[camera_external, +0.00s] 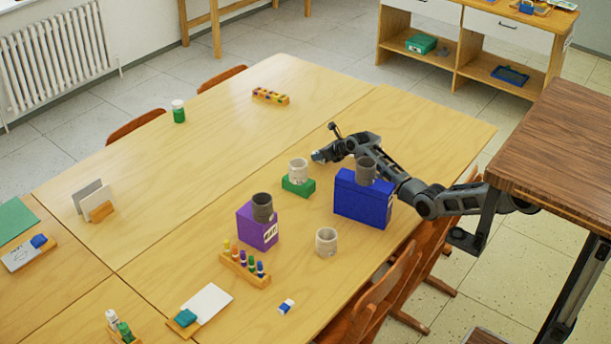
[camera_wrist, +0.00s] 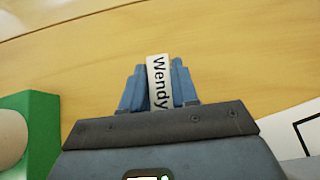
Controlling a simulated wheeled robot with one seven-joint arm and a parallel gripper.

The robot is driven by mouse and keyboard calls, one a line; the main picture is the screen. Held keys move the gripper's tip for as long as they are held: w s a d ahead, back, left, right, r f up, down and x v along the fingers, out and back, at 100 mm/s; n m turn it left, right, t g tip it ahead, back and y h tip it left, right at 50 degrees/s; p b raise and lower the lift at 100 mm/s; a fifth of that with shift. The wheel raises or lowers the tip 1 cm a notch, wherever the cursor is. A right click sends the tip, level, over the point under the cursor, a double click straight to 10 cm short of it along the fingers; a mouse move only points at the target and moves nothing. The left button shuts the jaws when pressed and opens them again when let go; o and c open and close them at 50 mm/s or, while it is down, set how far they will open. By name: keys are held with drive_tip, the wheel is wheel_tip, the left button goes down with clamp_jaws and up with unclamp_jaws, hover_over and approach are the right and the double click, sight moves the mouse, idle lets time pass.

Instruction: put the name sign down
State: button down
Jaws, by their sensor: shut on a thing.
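The name sign (camera_wrist: 159,82) is a small white piece with "Wendy" in black letters. It sits between the blue fingers of my gripper in the wrist view, and its lower end is hidden by the gripper body. My gripper (camera_external: 318,156) is shut on the sign, low over the wooden table (camera_external: 400,120), behind the green block and the blue box in the external view. The sign is too small there to make out clearly. I cannot tell whether it touches the table.
A green block (camera_external: 299,187) bearing a light cup (camera_external: 298,170) is close to my gripper. A blue box (camera_external: 360,203) with a grey cup stands under my arm. A purple box (camera_external: 258,232), a loose cup (camera_external: 326,242) and a marker rack (camera_external: 245,267) stand nearer. The table's middle is clear.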

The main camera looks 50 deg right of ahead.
drive_tip(key=shift+f, duration=0.2)
drive_tip(key=c, duration=0.9)
unclamp_jaws()
drive_tip(key=shift+o, duration=0.2)
drive_tip(key=shift+r, duration=0.1)
drive_tip(key=shift+r, duration=0.15)
drive_tip(key=p+v, duration=0.3)
drive_tip(key=v, duration=0.9)
